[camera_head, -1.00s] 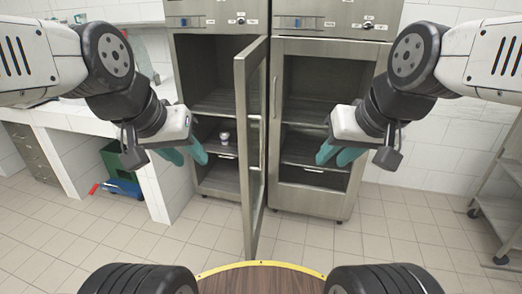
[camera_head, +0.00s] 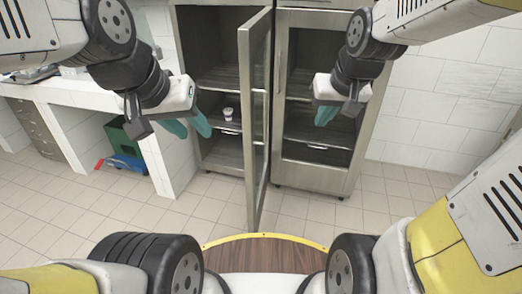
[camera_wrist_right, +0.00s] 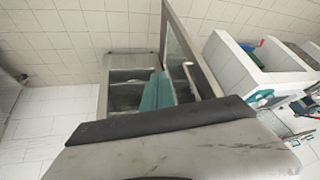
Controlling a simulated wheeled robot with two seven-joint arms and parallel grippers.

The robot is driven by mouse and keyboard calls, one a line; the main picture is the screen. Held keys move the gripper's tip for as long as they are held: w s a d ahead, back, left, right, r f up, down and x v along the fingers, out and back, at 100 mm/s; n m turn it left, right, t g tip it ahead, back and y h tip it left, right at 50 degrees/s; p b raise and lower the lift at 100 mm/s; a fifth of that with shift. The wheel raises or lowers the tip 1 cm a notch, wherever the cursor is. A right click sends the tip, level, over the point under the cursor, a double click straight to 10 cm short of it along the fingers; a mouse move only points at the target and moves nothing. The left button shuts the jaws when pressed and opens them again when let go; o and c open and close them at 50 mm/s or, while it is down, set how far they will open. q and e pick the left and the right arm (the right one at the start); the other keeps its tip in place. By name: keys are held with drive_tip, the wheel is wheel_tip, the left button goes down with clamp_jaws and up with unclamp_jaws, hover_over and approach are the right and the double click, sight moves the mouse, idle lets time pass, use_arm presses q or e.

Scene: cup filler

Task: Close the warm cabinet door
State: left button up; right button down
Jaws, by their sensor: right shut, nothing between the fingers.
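The left warm cabinet (camera_head: 222,175) stands open. The door also shows in the right wrist view (camera_wrist_right: 174,45). My left gripper (camera_head: 188,130) is open and empty, left of the door and in front of the cabinet's left side. My right gripper (camera_head: 325,115) is shut and empty, right of the door, in front of the neighbouring cabinet. Its teal fingers (camera_wrist_right: 157,92) show together in the right wrist view. Neither gripper visibly touches the door.
A small white cup (camera_head: 228,114) stands on a shelf inside the open cabinet. The right cabinet (camera_head: 312,178) has its glass door shut. A white counter (camera_head: 85,95) with a green bin (camera_head: 122,138) beneath is at left. The tiled floor (camera_head: 300,218) in front is clear.

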drive_tip(key=w+a+f+y, duration=0.1)
drive_tip(key=w+a+f, duration=0.1)
drive_tip(key=w+f, duration=1.25)
drive_tip(key=w+a+f+y, duration=0.1)
drive_tip(key=w+a+f, duration=0.2)
drive_tip(key=f, duration=0.6)
drive_tip(key=w+a+f+m, duration=0.1)
drive_tip(key=w+a+f, duration=0.3)
drive_tip(key=f, duration=0.5)
drive_tip(key=w+a+f+y, duration=0.1)
drive_tip(key=w+a+f, duration=0.2)
drive_tip(key=a+f, duration=0.3)
drive_tip(key=shift+w+a+f+y, duration=0.2)
drive_tip(key=shift+a+f+y, duration=0.15)
drive_tip(key=shift+f, duration=1.35)
drive_tip(key=shift+a, duration=0.1)
